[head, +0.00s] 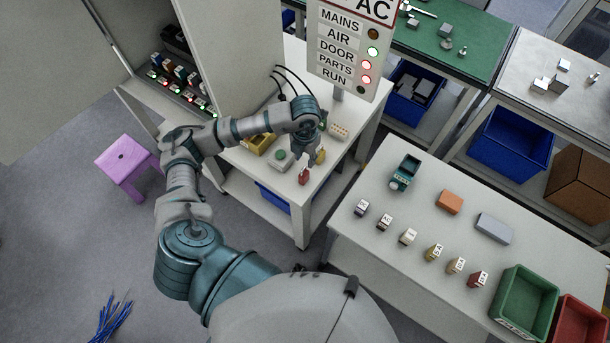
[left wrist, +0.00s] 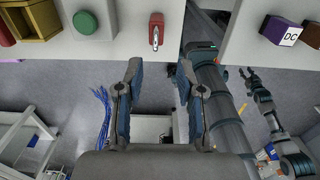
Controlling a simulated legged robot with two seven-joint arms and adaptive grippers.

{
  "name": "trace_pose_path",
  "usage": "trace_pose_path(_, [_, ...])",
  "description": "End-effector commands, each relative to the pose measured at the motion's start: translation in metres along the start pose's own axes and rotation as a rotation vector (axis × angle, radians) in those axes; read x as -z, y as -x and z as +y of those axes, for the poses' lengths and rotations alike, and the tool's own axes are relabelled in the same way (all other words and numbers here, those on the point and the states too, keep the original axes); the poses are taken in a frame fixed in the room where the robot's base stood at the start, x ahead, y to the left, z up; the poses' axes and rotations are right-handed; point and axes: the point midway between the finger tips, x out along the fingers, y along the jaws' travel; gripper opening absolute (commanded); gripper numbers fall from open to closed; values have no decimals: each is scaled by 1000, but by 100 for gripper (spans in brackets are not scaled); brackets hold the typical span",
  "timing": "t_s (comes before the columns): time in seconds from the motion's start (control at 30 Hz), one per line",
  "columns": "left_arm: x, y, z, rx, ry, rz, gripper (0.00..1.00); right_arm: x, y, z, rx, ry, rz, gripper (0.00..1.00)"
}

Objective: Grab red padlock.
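My left gripper (head: 305,158) is above the table, close to the padlock. In the left wrist view my left gripper (left wrist: 159,65) is open, with nothing between its fingers, and the padlock lies beyond the fingertips. My right gripper (left wrist: 248,77) shows small at the right of that view, its fingers apart and empty.
The sign board (head: 345,50) rises behind. A second table (head: 400,235) holds several labelled blocks and bins.

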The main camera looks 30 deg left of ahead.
Motion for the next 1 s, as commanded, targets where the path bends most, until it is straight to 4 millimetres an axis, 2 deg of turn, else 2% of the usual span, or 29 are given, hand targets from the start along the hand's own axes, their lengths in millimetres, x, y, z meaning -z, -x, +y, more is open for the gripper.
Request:
trace_pose_path(0.1, [1,-20,1,2,1,3,38,0,2,-1,0,-2,0,40])
trace_pose_path(0.33, [0,-39,2,2,1,4,38,1,4,-1,0,-2,-1,40])
trace_pose_path(0.6, [-3,-78,1,2,0,2,38,3,10,-3,3,-3,1,40])
trace_pose_path(0.9, [-3,-84,2,2,-1,0,38,2,10,-2,2,-3,1,40])
trace_pose_path(1.0, [-3,-84,3,3,-1,0,12,2,10,-1,0,-2,0,40])
